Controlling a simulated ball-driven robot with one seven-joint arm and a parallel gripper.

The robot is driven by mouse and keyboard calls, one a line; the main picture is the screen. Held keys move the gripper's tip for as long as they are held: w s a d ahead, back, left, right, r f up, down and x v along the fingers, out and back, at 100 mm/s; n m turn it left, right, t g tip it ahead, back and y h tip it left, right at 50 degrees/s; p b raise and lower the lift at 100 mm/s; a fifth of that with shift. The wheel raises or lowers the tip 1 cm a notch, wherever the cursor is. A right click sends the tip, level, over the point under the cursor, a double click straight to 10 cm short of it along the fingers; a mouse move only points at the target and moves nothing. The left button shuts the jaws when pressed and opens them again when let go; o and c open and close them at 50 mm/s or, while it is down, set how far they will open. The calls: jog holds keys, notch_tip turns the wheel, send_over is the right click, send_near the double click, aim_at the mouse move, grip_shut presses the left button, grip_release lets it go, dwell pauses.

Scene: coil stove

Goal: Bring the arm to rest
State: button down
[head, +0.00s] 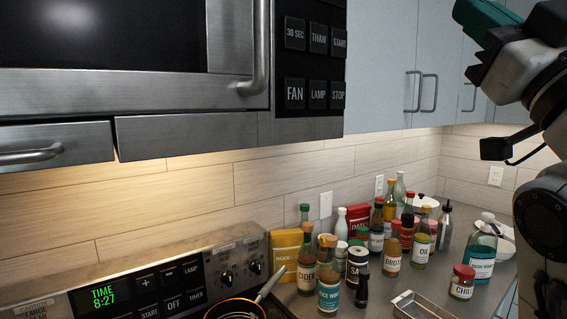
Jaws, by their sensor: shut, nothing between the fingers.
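My arm comes in along the right edge of the head view, raised in front of the wall cabinets. My gripper (484,24) is at the top right, with a teal part at its end, partly cut off by the picture's top edge. It is shut and holds nothing. It is high above the counter and the bottles, apart from them. The lower arm runs out of view on the right.
A microwave (235,130) hangs at the upper left over a stove panel (150,285) and a pan (238,306). Several bottles, including a cider bottle (307,268) and a chili jar (462,283), crowd the counter. A metal tray (422,308) lies in front. Cabinets (380,70) stand behind my arm.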

jog(key=w+d+f+m+g+h, duration=0.1)
jog(key=w+f+m+g+h, duration=0.15)
jog(key=f, duration=0.55)
jog(key=w+d+f+m+g+h, duration=0.1)
jog(key=w+f+h, duration=0.15)
jog(key=f, duration=0.55)
jog(key=w+d+f+m+g+h, duration=0.1)
jog(key=w+d+f+m+g, duration=0.15)
jog(key=f, duration=0.65)
jog(key=s+f+m+g+h, duration=0.1)
jog(key=s+f+g, duration=0.15)
jog(key=f, duration=0.85)
jog(key=s+f+g, duration=0.1)
jog(key=f+g, duration=0.2)
jog(key=f, duration=0.8)
jog(key=s+f+g, duration=0.3)
jog(key=s+f, duration=0.3)
jog(key=f, duration=0.3)
jog(key=s+f+g, duration=0.3)
jog(key=s+f, duration=0.3)
jog(key=f, duration=0.4)
jog(key=s+d+f+g, duration=0.1)
jog(key=s+f+g, duration=0.2)
jog(key=s, duration=0.7)
jog(key=s+d+f+g+h, duration=0.1)
jog(key=s+f+g, duration=0.2)
jog(key=s+f, duration=0.5)
jog(key=shift+s+f+m+g+b, duration=0.15)
jog(key=shift+s+m+g+b, duration=0.25)
jog(key=shift+s, duration=0.5)
